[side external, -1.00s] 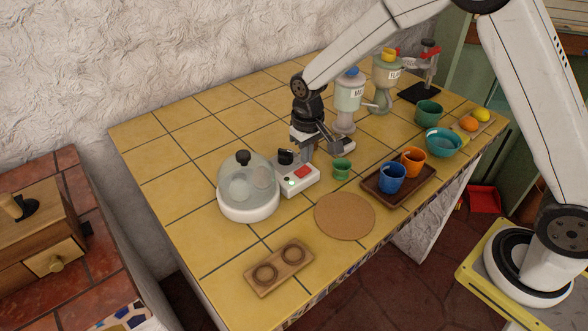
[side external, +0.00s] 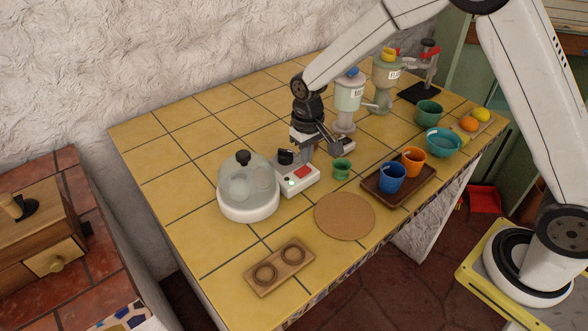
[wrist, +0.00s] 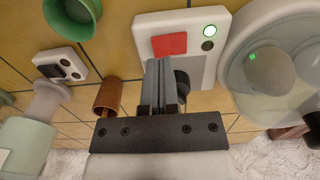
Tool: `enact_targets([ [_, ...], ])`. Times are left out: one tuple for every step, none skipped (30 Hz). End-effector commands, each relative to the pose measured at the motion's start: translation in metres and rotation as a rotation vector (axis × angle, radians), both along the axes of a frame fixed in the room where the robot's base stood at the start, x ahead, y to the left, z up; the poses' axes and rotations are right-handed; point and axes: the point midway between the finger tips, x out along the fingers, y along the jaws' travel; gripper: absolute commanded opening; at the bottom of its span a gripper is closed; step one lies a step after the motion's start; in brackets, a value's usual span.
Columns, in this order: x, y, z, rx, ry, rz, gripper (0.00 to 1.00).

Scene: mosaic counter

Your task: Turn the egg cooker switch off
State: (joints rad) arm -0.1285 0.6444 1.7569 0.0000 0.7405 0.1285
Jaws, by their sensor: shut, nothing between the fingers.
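The egg cooker (side external: 249,207) has a white round base and a clear dome with a black knob, with pale eggs showing inside. A dark round knob (wrist: 182,84) is partly hidden beside the fingers. I cannot tell whether the fingertips touch the box.
A green cup (side external: 341,169) stands right of the box. A brown tray (side external: 424,187) holds a blue cup (side external: 391,178) and an orange cup (side external: 413,161). A cork mat (side external: 345,216) and a wooden egg holder (side external: 278,267) lie in front. Dispensers (side external: 348,101) stand behind.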

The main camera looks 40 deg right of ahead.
Motion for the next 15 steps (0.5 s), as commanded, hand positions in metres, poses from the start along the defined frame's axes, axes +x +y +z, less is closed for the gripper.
enact_targets([
  [0.0, 0.0, -0.0008, 0.0, 0.0, 0.0, 0.0],
  [0.0, 0.0, -0.0011, 0.0, 0.0, 0.0, 0.0],
  [0.0, 0.0, -0.0016, 0.0, 0.0, 0.0, 0.0],
  [0.0, 0.0, -0.0019, 0.0, 0.0, 0.0, 0.0],
  [0.0, 0.0, -0.0022, 0.0, 0.001, 0.0, 0.0],
  [0.0, 0.0, -0.0027, 0.0, 0.001, 0.0, 0.0],
  [0.0, 0.0, -0.003, 0.0, 0.001, 0.0, 0.0],
  [0.0, 0.0, -0.0033, 0.0, 0.001, 0.0, 0.0],
  [0.0, 0.0, -0.0038, 0.0, 0.001, 0.0, 0.0],
  [0.0, 0.0, -0.0041, 0.0, 0.001, 0.0, 0.0],
  [0.0, 0.0, -0.0044, 0.0, 0.001, 0.0, 0.0],
  [0.0, 0.0, -0.0048, 0.0, 0.001, 0.0, 0.0],
  [0.0, 0.0, -0.0052, 0.0, 0.0, 0.0, 0.0],
  [0.0, 0.0, -0.0055, 0.0, 0.0, 0.0, 0.0],
  [0.0001, 0.0, -0.0059, 0.0, 0.0, 0.0, 0.0],
])
